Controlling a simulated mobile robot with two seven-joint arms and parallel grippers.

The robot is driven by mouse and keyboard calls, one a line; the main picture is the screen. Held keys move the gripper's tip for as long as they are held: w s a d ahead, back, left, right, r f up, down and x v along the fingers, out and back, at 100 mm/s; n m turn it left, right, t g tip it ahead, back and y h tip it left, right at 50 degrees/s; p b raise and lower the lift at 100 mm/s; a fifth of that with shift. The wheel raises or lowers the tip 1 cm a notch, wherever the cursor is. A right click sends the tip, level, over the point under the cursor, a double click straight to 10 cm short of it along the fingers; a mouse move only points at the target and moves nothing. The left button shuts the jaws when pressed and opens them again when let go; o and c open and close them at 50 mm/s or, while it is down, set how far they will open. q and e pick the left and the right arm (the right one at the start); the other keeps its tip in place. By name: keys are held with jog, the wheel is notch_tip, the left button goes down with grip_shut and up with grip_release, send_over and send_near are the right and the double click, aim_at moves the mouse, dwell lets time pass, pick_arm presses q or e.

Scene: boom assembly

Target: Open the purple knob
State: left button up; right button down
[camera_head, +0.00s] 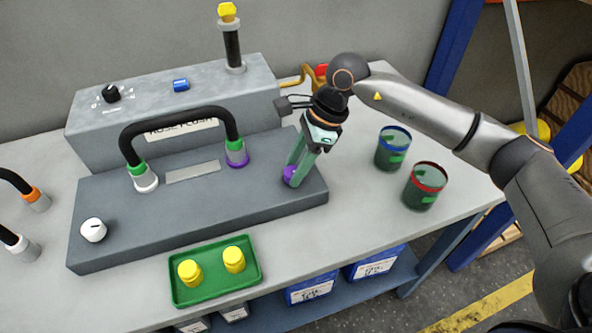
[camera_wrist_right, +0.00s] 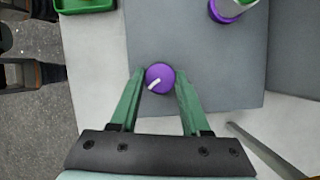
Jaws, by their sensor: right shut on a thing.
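The purple knob (camera_head: 289,176) sits on the right end of the lower deck of the grey machine (camera_head: 250,205). In the right wrist view the knob (camera_wrist_right: 160,77) is round and purple with a white pointer line slanting to lower left. My right gripper (camera_head: 292,172) reaches down to it from above, with its green fingers on either side of the knob. In the right wrist view the gripper (camera_wrist_right: 159,84) is shut on the knob. The fingers hide part of the knob in the head view. My left gripper is not in view.
A black hose (camera_head: 180,114) arches between green-ringed fittings left of the knob. A white knob (camera_head: 93,230) is at the deck's left. A green tray (camera_head: 215,285) with two yellow pieces lies in front. Blue-rimmed (camera_head: 392,150) and red-rimmed (camera_head: 424,187) cups stand right of the machine.

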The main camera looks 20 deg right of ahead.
jog(key=shift+n, duration=0.3)
jog(key=shift+c, duration=1.8)
grip_release()
jog(key=b+v, duration=0.1)
jog(key=v, duration=1.1)
jog(key=shift+d+r, duration=0.15)
jog(key=shift+r, duration=0.15)
jog(key=shift+w, duration=0.1)
